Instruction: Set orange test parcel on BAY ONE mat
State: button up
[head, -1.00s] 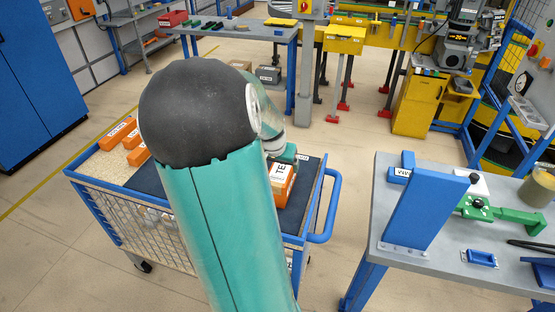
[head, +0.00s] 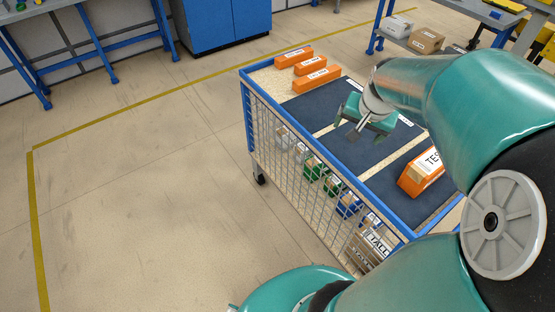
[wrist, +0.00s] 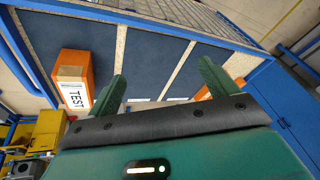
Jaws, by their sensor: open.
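The orange test parcel (head: 420,176), a box with a white TEST label, lies on the dark mat (head: 393,196) at the near right end of the cart. It also shows at the left in the wrist view (wrist: 73,88). My gripper (head: 359,130) is open and empty above the middle dark mat (head: 350,158), apart from the parcel and to its left in the head view. Its two fingers (wrist: 161,78) are spread with nothing between them. Another dark mat (head: 312,106) lies farther left. The mats' white labels are too small to read, so I cannot tell which is BAY ONE.
Several orange boxes (head: 310,70) lie at the cart's far end. The cart (head: 262,108) has blue rails and mesh sides, with more boxes on a lower level. A blue cabinet (head: 215,22) stands behind. The floor (head: 150,190) left of the cart is clear.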

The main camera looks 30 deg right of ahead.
jog(key=s+a+r+n, duration=0.2)
jog(key=a+n, duration=0.1)
jog(key=a, duration=0.5)
jog(key=s+a+r+n+t+y, duration=0.1)
jog(key=s+a+r+n, duration=0.1)
jog(key=a, duration=0.7)
jog(key=s+a+r+n, duration=0.2)
jog(key=a+n, duration=0.3)
jog(key=a, duration=0.3)
jog(key=shift+a+r+t+y, duration=0.3)
jog(key=shift+r+t, duration=0.1)
jog(key=shift+r, duration=0.15)
jog(key=shift+w, duration=0.1)
